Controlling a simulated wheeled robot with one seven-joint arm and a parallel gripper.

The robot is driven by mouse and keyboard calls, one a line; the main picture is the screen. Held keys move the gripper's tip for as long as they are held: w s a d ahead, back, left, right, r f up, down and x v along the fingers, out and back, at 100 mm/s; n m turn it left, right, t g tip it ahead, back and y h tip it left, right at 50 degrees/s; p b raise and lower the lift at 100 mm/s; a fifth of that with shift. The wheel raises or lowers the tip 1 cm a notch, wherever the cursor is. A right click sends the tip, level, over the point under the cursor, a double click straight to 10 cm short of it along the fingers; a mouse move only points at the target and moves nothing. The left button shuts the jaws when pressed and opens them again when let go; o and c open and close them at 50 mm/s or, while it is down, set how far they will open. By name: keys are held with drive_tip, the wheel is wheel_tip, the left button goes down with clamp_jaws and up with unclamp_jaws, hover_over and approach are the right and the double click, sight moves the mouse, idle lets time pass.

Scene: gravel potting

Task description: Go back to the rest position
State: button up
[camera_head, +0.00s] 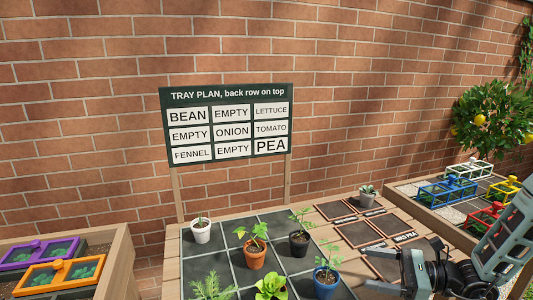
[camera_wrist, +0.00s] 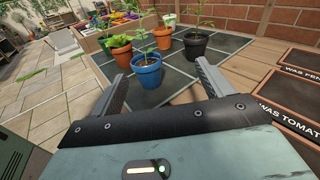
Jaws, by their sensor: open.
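My gripper (camera_head: 380,270) is at the lower right of the head view, over the slate mats right of the tray. Its jaws are apart and hold nothing. In the wrist view the two fingers (camera_wrist: 163,84) are spread, with the blue pot (camera_wrist: 148,77) beyond them, apart from them. The blue pot (camera_head: 326,284) stands upright on the dark gridded tray (camera_head: 210,265), at its right front. A black pot (camera_head: 299,245), a terracotta pot (camera_head: 255,259) and a white pot (camera_head: 201,235) with plants also stand on it. A lettuce (camera_head: 270,288) and feathery plant (camera_head: 213,289) show in front.
The tray plan sign (camera_head: 226,123) stands behind the tray by a brick wall. A small grey pot (camera_head: 367,198) stands on a back mat. Right is a bed with coloured frames (camera_head: 447,190); left, a wooden bed (camera_head: 118,265) with purple and orange frames. Paving (camera_wrist: 60,110) is open left.

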drive_tip(key=s+a+r+n+g+h+p, duration=0.1)
drive_tip(key=s+a+r+n+g+h, duration=0.25)
drive_tip(key=s+a+n+g, duration=0.35)
drive_tip(key=s+a+r+n+g+h, duration=0.35)
drive_tip(key=s+a+r+n, duration=0.2)
drive_tip(key=s+n, duration=0.3)
drive_tip(key=s+r+n+t+h+p, duration=0.1)
drive_tip(key=s+r+n+t+h, duration=0.4)
drive_tip(key=n, duration=0.8)
drive_tip(key=s+r+h, duration=0.1)
drive_tip(key=s+h, duration=0.2)
drive_tip(key=s, duration=0.2)
drive_tip(key=shift+s+d+r+h+p, duration=0.2)
drive_tip(key=shift+s+d+h+p, duration=0.1)
drive_tip(key=shift+s, duration=0.1)
